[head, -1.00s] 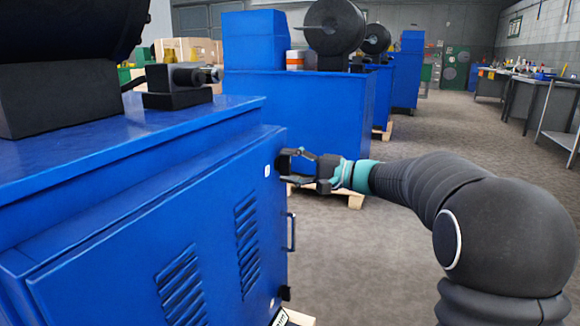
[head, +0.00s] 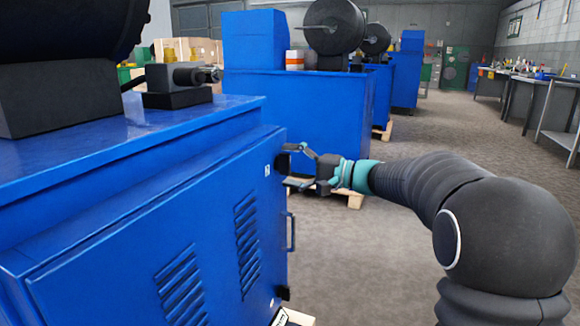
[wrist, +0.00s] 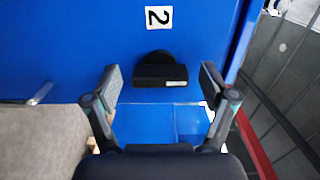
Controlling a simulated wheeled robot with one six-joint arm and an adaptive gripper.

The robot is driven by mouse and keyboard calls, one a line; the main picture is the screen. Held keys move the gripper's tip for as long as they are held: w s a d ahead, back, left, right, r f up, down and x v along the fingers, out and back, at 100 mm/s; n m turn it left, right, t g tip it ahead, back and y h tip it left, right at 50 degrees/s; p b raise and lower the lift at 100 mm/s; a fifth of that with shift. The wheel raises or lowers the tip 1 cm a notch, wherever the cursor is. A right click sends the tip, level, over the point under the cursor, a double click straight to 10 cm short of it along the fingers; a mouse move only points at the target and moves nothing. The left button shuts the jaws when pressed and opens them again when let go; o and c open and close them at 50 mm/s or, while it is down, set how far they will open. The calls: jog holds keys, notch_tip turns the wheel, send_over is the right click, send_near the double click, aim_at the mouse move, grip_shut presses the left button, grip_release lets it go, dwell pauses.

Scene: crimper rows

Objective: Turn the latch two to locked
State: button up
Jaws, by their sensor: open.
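Latch two is a black knob with a bar-shaped grip (wrist: 160,74) on the blue cabinet door, beside a white label marked 2 (wrist: 158,17). In the wrist view its bar lies across the picture, in line with the gap between my fingers. In the head view the latch (head: 282,162) shows as a small dark shape at the door's right edge, and the label (head: 267,170) is left of it. My gripper (head: 296,166) is open, with one finger above and one below the latch's height. In the wrist view the fingers (wrist: 160,80) stand apart on both sides of the bar, not touching it.
The blue door (head: 130,250) has louvred vents and a bar handle (head: 291,232) below the latch. A second dark fitting (head: 284,293) is at the door's lower right. More blue machines (head: 320,110) stand behind. Open floor (head: 400,290) lies right of the cabinet.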

jog(key=v, duration=1.2)
notch_tip(320, 180, down, 10)
jog(key=s+m+g+h, duration=0.1)
jog(key=s+m+h, duration=0.1)
jog(key=h, duration=0.2)
jog(key=s+d+f+g+h+p, duration=0.2)
jog(key=s+f+h, duration=0.25)
jog(key=s, duration=0.45)
jog(key=s+d+n+h+p, duration=0.4)
jog(key=s+h, duration=0.3)
jog(key=s, duration=0.7)
jog(key=s+d+r+n+t+h+p, duration=0.1)
jog(key=s+r+t+p, duration=0.1)
jog(key=s+r+p, duration=0.3)
jog(key=s+r, duration=0.3)
jog(key=r, duration=0.1)
jog(key=shift+d+n, duration=0.15)
jog(key=shift+n, duration=0.25)
jog(key=shift+r+h, duration=0.1)
jog(key=shift+h, duration=0.15)
